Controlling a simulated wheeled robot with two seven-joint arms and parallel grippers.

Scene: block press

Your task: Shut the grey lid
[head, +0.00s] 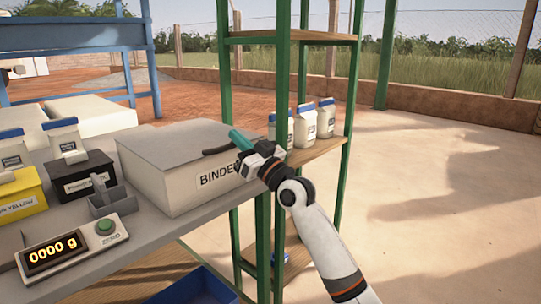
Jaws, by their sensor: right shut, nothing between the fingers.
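A light grey box (195,185) labelled BINDER stands on the grey bench. Its grey lid (175,140) lies about flat over the top; I cannot tell whether a thin gap is left at the rim. A dark curved handle (218,150) shows at the lid's right side. My right gripper (239,139) is shut and empty, with teal fingertips at the lid's right edge beside the handle. I cannot tell whether they touch it. The gripper's body hides the box's right front corner. My left gripper is not in view.
A scale with a display (60,250), a small grey holder (110,200), a black box (85,178) and a yellow box (22,196) stand left on the bench. Green shelving (262,200) with white bottles (305,127) stands close behind my right gripper. A blue crate (195,288) is below.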

